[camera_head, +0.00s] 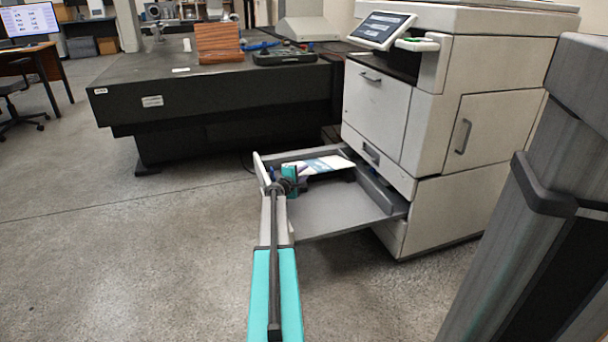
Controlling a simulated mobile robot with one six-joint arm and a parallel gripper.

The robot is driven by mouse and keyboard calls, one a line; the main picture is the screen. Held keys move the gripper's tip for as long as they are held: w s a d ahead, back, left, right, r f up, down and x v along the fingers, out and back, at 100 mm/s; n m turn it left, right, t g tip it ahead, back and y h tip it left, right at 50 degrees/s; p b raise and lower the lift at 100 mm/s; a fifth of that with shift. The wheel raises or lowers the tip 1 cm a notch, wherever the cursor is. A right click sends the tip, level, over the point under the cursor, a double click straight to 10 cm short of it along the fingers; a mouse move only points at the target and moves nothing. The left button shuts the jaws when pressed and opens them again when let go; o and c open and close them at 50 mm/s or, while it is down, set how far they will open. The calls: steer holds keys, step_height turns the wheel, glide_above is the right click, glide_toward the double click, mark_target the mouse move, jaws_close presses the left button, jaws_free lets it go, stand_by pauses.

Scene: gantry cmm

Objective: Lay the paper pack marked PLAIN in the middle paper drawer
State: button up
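A paper pack (328,165), white with a blue and dark printed band, is at the far side of a pulled-out grey paper drawer (345,208) of the printer. Any PLAIN mark is too small to read. My gripper (300,184) is over the drawer's left end, at the near left edge of the pack. Its fingers are small and dark, so I cannot tell whether they grip the pack or only sit beside it. I also cannot tell whether the pack lies flat on the drawer floor or is held just above it.
The printer (400,110) stands on the right, with a closed front and handle (370,154) above the open drawer. A dark measuring table (215,100) is behind, bearing a brown block (218,43). A grey column (560,200) fills the right foreground.

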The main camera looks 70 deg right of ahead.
steer(key=o, duration=0.6)
steer(key=shift+r+p, duration=1.15)
steer(key=shift+r, duration=0.5)
steer(key=s+a+r+p, duration=0.1)
steer(key=s+a+p, duration=0.1)
steer(key=a, duration=0.5)
steer(key=s+a+p, duration=0.1)
steer(key=s+a, duration=0.2)
steer(key=a, duration=0.5)
steer(key=shift+s+r+p, duration=0.35)
